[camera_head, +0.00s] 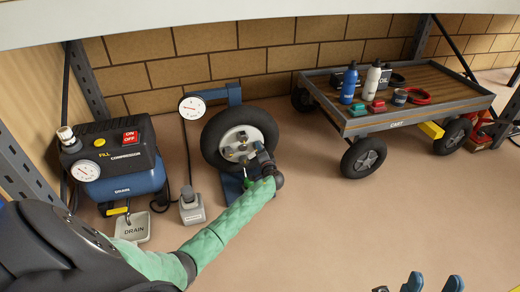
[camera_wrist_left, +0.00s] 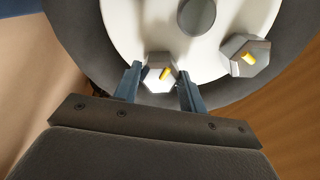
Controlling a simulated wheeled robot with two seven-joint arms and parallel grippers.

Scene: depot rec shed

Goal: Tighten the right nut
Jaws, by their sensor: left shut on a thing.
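The wheel (camera_head: 211,140) stands upright with a dark tyre and a white hub (camera_head: 229,136) carrying grey hex nuts. My left gripper (camera_head: 261,156) is at the hub's right side, partly hiding it. In the left wrist view my left gripper (camera_wrist_left: 160,82) is shut on the right nut (camera_wrist_left: 158,78), one blue finger on each side. The nut has a yellow mark, tilted up to the right. Another nut (camera_wrist_left: 247,57) with a yellow mark sits on the hub at upper right. My right gripper (camera_head: 433,284) is open and empty at the bottom edge.
A compressor (camera_head: 122,172) stands at the left, with a drain tray (camera_head: 133,228) before it. A gauge (camera_head: 192,107) and a small grey box (camera_head: 192,208) are left of the wheel. A loaded cart (camera_head: 405,122) stands at right. The front-right floor is clear.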

